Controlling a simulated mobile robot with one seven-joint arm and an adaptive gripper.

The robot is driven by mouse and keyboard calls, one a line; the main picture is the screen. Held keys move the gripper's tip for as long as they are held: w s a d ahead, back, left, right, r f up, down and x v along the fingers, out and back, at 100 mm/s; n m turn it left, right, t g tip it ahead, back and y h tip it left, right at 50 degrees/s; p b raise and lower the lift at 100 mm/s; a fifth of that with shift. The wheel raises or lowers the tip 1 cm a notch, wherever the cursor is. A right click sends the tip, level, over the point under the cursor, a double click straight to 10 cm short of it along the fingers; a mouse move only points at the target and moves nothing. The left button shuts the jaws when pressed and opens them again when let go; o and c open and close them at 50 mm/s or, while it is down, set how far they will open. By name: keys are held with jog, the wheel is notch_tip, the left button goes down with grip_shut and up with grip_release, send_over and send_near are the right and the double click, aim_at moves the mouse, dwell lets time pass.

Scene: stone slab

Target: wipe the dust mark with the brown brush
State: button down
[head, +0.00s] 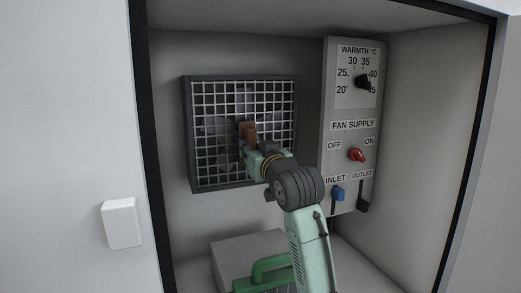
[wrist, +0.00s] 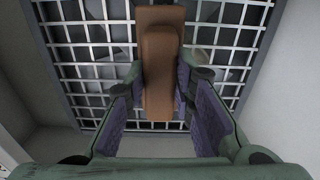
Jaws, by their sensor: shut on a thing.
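The brown brush (wrist: 158,70) is held between the fingers of my gripper (wrist: 157,105) in the wrist view. In the head view the brush (head: 248,130) is in front of the grille (head: 188,135) in the back wall of the cabinet. My gripper (head: 252,155) is shut on it. The brush's far end overlaps the grille mesh; I cannot tell whether it touches. Greyish patches show behind or on the mesh around the brush, and I cannot tell which of them is the dust mark.
Right of the grille is a control panel (head: 340,120) with a black warmth knob (head: 363,81), a red fan switch (head: 356,155), and blue (head: 338,194) and black (head: 363,205) levers. Below are a grey block (head: 235,250) and a green handled thing (head: 268,266). Cabinet walls enclose the arm.

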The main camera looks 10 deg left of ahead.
jog(key=shift+s+a+r, duration=0.95)
jog(key=shift+s+a, duration=1.05)
jog(key=shift+a, duration=1)
jog(key=w+d, duration=0.9)
jog(key=d, duration=0.5)
jog(key=shift+w, duration=0.2)
jog(key=v, duration=0.6)
jog(key=shift+b, duration=0.45)
jog(key=shift+s, duration=0.1)
jog(key=shift+b+v, duration=0.3)
jog(key=shift+v, duration=1.1)
